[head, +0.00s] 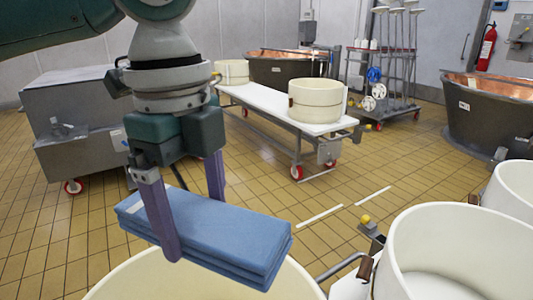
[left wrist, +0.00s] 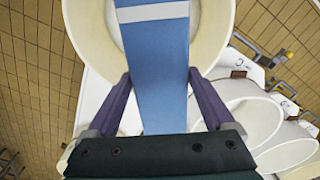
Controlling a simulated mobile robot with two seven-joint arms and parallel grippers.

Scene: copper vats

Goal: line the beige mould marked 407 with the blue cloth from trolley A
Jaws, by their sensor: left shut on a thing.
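My left gripper (head: 194,222) is shut on a folded blue cloth (head: 225,238). Its two purple fingers are on either side of the cloth. The cloth is a thick, flat, layered stack held above a large beige mould (head: 135,282) at the bottom of the head view. In the left wrist view the cloth (left wrist: 160,75) lies between the fingers and reaches over the mould's opening (left wrist: 212,30). A pale band crosses the cloth there. I cannot read a number on this mould. My right gripper is out of view.
More beige moulds (head: 455,258) stand close by on the right. A white-topped trolley (head: 270,104) carrying moulds (head: 316,102) is beyond. A grey metal cart (head: 75,95) is at the left, and a copper-lined vat (head: 490,115) at the right. Tiled floor (head: 270,195) between is mostly clear.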

